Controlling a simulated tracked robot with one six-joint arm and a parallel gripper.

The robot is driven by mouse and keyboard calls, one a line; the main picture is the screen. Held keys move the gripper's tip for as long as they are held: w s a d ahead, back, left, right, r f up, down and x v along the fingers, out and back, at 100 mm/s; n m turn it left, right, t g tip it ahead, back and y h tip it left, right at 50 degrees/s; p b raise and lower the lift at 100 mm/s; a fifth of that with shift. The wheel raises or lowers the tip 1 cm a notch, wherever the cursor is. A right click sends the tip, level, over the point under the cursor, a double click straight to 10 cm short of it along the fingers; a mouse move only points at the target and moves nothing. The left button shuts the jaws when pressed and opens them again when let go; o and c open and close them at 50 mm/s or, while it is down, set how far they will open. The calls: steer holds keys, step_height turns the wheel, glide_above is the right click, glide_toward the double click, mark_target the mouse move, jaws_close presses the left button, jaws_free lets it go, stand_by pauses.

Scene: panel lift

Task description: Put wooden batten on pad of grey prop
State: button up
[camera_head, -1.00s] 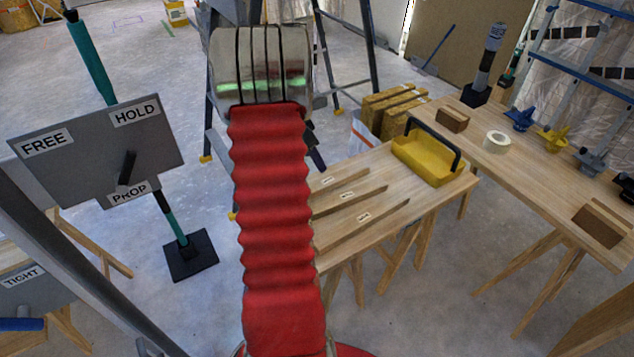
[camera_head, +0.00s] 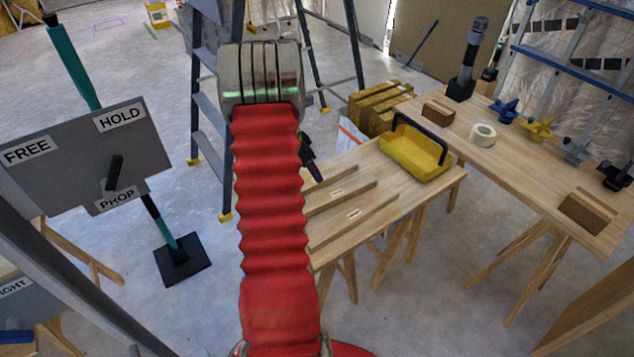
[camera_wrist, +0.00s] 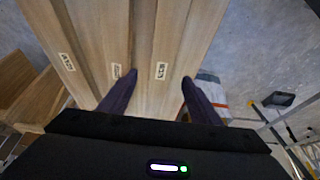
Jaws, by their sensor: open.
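Three wooden battens with small white labels lie side by side on the nearer wooden table. I see the nearest batten (camera_head: 372,210), the middle batten (camera_head: 325,203) and the far batten (camera_head: 318,184), partly hidden by my red-sleeved arm. My gripper (camera_wrist: 158,77) is open and empty in the wrist view. Its dark fingers point at the labelled battens, with one batten (camera_wrist: 161,40) in line with the gap. I cannot tell its height above them. A grey and black post (camera_head: 467,62) stands upright on the right bench; I cannot tell whether it is the grey prop. No pad is clear.
A yellow tray (camera_head: 415,157) stands at the table's far end. The right bench holds a tape roll (camera_head: 482,135) and blue, yellow, grey and black fittings. A teal pole with a FREE/HOLD/PROP panel (camera_head: 85,160) stands left. A ladder (camera_head: 204,100) is behind my arm.

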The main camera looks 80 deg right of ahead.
steer(key=shift+s+d+f, duration=0.15)
steer(key=shift+f, duration=0.4)
steer(key=shift+x, duration=2.65)
steer(key=shift+d, duration=0.1)
steer(key=shift+c, duration=0.6)
steer(key=c, duration=1.3)
steer(key=shift+o, duration=0.2)
steer(key=shift+r, duration=0.15)
step_height(320, 180, up, 18)
